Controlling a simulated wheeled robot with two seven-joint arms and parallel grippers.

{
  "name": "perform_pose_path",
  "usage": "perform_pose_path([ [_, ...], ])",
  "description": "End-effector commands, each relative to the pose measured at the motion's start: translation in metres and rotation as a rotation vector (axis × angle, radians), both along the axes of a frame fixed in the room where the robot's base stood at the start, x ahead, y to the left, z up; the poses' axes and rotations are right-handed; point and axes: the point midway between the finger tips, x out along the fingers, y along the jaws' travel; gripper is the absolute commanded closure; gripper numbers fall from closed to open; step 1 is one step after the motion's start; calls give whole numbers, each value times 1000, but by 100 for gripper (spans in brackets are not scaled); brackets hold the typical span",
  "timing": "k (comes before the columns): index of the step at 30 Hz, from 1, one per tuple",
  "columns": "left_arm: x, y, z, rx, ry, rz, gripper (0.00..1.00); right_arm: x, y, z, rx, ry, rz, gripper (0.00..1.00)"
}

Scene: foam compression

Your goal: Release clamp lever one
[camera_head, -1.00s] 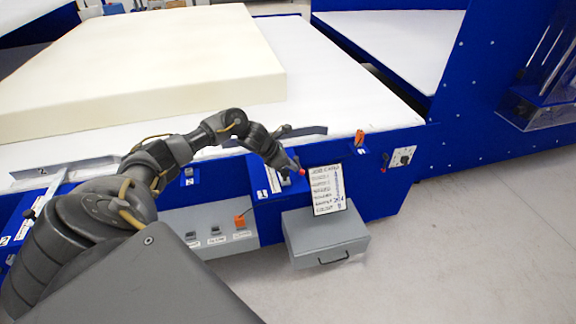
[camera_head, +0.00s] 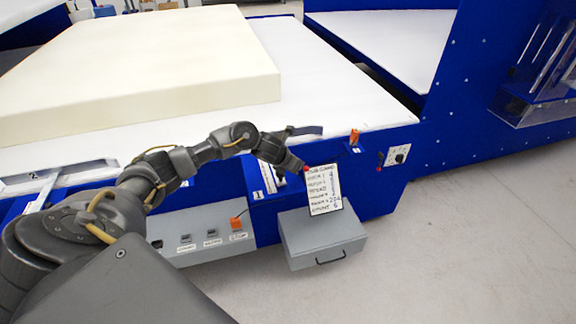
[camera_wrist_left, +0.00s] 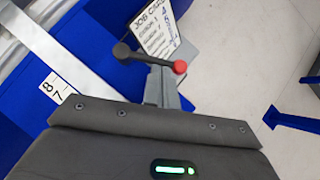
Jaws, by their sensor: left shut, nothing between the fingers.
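The clamp lever is a dark bar with a red ball (camera_head: 306,168) at one end, near the blue panel marked 1 (camera_head: 258,195). In the left wrist view the dark bar (camera_wrist_left: 150,59) runs from a black knob (camera_wrist_left: 121,51) to the red ball (camera_wrist_left: 179,67). My left gripper (camera_head: 297,163) is shut and empty, with its tips right at the lever beside the red ball. In the wrist view its grey fingers (camera_wrist_left: 162,88) partly overlap the bar; I cannot tell whether they touch it. My right gripper is not in view.
A job card (camera_head: 323,190) stands on a grey box (camera_head: 322,242) just right of the lever. A large cream foam block (camera_head: 140,70) lies on the white table (camera_head: 340,95). A grey button panel (camera_head: 205,232) is below my arm. Open floor (camera_head: 470,240) is at right.

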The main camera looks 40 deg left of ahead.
Motion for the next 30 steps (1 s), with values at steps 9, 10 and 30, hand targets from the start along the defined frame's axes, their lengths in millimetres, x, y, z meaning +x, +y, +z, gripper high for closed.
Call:
perform_pose_path([
  [9,16,-12,2,-1,0,298,100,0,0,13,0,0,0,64],
  [10,17,-12,2,-1,1,327,100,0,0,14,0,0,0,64],
  [30,46,-14,0,1,1,780,100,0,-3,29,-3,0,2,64],
])
